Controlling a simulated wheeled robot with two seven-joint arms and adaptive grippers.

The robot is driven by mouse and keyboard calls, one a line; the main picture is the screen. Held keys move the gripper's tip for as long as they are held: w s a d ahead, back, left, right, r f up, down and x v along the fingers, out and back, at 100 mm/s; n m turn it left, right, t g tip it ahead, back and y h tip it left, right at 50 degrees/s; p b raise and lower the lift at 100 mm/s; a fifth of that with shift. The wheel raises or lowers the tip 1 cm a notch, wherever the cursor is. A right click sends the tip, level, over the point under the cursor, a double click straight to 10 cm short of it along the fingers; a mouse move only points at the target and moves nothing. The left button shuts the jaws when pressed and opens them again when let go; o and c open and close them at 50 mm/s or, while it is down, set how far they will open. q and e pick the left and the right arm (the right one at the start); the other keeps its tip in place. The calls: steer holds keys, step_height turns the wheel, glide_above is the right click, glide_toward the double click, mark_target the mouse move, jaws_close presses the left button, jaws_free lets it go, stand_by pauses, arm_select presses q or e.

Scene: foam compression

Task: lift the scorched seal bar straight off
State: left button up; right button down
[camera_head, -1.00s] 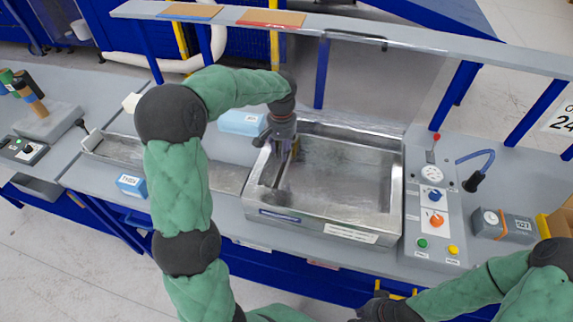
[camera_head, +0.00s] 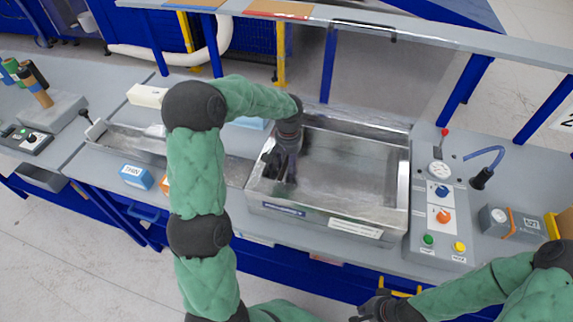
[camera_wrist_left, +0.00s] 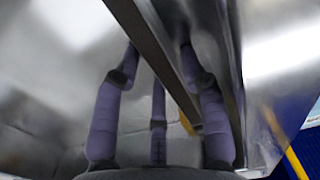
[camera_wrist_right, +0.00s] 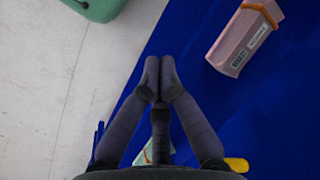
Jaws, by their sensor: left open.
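The metal chamber (camera_head: 316,218) stands open on the bench. My left gripper (camera_head: 281,170) reaches down inside its left end. In the left wrist view a long dark metal bar (camera_wrist_left: 158,58), which looks like the seal bar, runs diagonally between the spread fingers of my left gripper (camera_wrist_left: 159,50). The gripper is open, one finger on each side of the bar; whether either touches it I cannot tell. Scorching on the bar is not clear. My right gripper (camera_wrist_right: 158,78) is shut and empty, its fingertips together, low at the front in the head view (camera_head: 378,306).
Right of the chamber is a control panel (camera_head: 427,220) with knobs and buttons, then a grey device (camera_head: 512,224). Left are a long metal tray (camera_head: 128,139), a blue box (camera_head: 136,176) and a white block (camera_head: 147,95). A raised lid or clear panel stands behind the chamber.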

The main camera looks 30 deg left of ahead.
arm_select(q)
jaws_close()
steer(key=shift+r, duration=0.15)
